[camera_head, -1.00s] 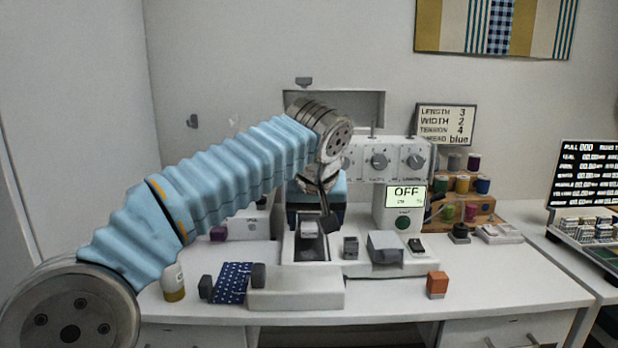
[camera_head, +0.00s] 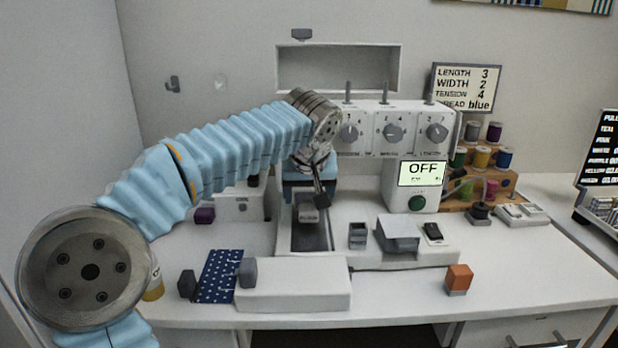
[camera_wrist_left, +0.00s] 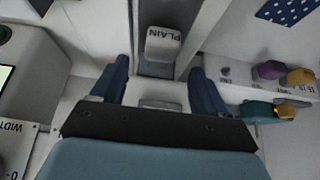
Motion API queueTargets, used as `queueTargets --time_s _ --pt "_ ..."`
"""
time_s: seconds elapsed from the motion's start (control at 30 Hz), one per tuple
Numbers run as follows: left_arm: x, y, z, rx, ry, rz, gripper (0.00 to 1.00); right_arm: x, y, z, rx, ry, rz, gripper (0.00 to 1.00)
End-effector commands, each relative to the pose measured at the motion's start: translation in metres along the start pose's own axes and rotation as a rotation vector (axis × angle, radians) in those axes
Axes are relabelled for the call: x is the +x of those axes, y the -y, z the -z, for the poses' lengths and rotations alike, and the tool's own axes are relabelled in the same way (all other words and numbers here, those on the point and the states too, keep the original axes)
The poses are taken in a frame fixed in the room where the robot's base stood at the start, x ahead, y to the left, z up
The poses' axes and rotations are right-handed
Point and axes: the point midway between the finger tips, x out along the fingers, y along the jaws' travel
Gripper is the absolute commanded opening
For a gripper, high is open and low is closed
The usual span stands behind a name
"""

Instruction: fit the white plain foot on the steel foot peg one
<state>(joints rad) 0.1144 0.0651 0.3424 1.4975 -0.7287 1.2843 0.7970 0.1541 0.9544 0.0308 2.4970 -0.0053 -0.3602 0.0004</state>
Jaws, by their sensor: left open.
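The white plain foot (camera_wrist_left: 163,45), a pale block marked PLAIN, sits at a dark grey channel ahead of my left gripper in the left wrist view. The foot stands beyond the fingertips. I cannot pick out steel foot peg one. My right gripper is not in view.
A white rack (camera_wrist_left: 270,92) with purple, yellow and teal feet is at the right in the wrist view. The sewing machine (camera_head: 393,128), reading OFF, stands behind. A blue dotted cloth (camera_head: 220,275) and an orange block (camera_head: 459,278) lie in front.

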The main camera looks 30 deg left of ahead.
Motion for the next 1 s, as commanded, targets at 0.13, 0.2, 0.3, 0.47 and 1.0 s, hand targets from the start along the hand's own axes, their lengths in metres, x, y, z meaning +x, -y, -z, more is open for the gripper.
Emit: queueTargets --time_s 0.13,0.2,0.3,0.47,1.0 --pt "0.029 0.001 -0.001 0.001 0.002 0.002 0.74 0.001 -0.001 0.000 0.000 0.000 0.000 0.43" --pt "0.038 0.000 0.000 0.001 0.002 0.002 0.74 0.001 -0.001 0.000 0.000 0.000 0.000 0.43" --pt "0.048 0.001 0.000 0.000 0.001 0.002 0.74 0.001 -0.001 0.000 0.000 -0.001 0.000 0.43" --pt "0.054 0.000 0.000 0.001 -0.001 0.000 0.74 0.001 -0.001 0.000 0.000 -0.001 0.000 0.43" --pt "0.054 0.000 0.000 0.000 0.000 0.000 0.25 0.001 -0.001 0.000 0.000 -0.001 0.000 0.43"
